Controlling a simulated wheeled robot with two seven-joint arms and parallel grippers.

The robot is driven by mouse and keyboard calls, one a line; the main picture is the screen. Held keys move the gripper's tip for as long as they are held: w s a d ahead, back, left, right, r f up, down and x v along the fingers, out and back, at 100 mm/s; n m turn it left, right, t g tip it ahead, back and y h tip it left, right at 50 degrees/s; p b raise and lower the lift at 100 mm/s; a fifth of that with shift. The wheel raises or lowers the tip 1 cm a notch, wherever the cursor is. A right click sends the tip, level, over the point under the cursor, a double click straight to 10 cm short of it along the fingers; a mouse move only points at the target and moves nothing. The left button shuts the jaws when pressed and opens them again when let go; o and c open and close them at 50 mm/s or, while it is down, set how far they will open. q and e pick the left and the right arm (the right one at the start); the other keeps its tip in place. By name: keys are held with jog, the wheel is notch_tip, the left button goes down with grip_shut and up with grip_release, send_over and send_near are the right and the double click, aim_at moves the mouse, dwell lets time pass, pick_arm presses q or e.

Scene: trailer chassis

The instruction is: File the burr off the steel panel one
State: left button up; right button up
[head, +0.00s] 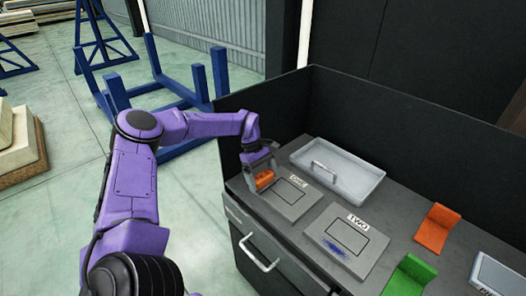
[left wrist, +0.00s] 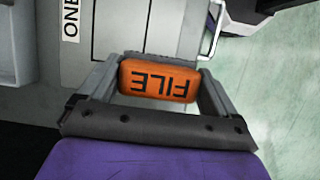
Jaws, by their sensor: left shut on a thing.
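My left gripper (head: 262,176) is shut on an orange file (head: 265,180) at the left edge of steel panel one (head: 287,206), a grey plate labelled ONE. In the left wrist view the file (left wrist: 158,80) sits between the two fingers of the gripper (left wrist: 158,84), its lettering reading FILE upside down. Panel one (left wrist: 120,28) shows beyond it with its label. I cannot tell whether the file touches the panel, and no burr is distinguishable on it. Steel panel two (head: 365,263), labelled TWO, lies to the right with a blue patch. My right gripper is not in view.
A grey tray (head: 372,190) with a handle lies behind panel one. An orange stand (head: 437,228), a green stand (head: 410,276) and a grey box (head: 497,272) are on the right. Dark walls (head: 395,125) back the bench. A drawer handle (head: 258,254) juts from its front.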

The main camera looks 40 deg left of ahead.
pick_arm(q)
jog(key=shift+s+d+r+p, duration=0.15)
jog(key=shift+r+p, duration=0.25)
jog(key=shift+r, duration=0.55)
jog(key=shift+r+p, duration=1.05)
jog(key=shift+r, duration=0.85)
